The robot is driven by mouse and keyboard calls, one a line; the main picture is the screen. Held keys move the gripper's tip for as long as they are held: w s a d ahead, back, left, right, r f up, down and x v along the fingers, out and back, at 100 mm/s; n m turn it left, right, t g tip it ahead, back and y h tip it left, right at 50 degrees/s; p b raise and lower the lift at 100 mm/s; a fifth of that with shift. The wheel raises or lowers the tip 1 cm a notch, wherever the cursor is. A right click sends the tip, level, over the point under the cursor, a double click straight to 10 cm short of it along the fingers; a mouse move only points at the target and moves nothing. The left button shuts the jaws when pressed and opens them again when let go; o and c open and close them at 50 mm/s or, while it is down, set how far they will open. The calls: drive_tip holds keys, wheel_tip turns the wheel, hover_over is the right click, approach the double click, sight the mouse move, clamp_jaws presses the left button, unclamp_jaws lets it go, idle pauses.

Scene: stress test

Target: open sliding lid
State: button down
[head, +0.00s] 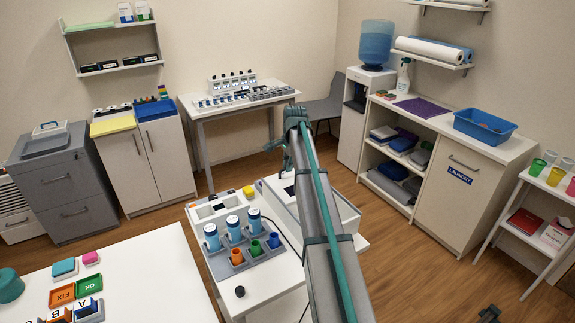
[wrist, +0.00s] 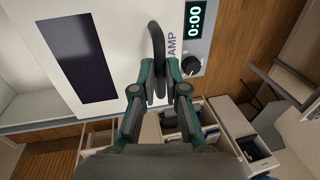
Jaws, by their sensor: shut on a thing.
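A white box-shaped device (head: 345,212) stands on the white table in the head view, partly hidden by my arm. In the wrist view the device's white face (wrist: 105,20) has a dark window (wrist: 78,58), a "0:00" display (wrist: 194,20), a black knob (wrist: 190,66) and lettering ending in "AMP". A dark curved handle (wrist: 157,40) runs down between my fingers. My gripper (wrist: 160,75) is shut on this handle. In the head view my gripper (head: 287,165) is small and partly hidden by the arm. I cannot tell how far the lid is open.
On the same table, left of the device, stand blue-and-white bottles (head: 233,228) and a grey holder with coloured cups (head: 255,249). A laundry cabinet (head: 462,185) stands at the right. The wooden floor (head: 412,255) between is largely clear.

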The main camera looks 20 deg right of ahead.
drive_tip(key=s+d, duration=0.1)
drive_tip(key=s, duration=1.3)
drive_tip(key=shift+s+d+p, duration=0.25)
drive_tip(key=shift+s+p, duration=0.1)
drive_tip(key=c, duration=1.2)
unclamp_jaws()
drive_tip(key=shift+r, duration=0.1)
wheel_tip(320, 180, up, 12)
drive_tip(key=s, duration=0.2)
drive_tip(key=shift+s+f, duration=0.2)
drive_tip(key=shift+d, duration=0.1)
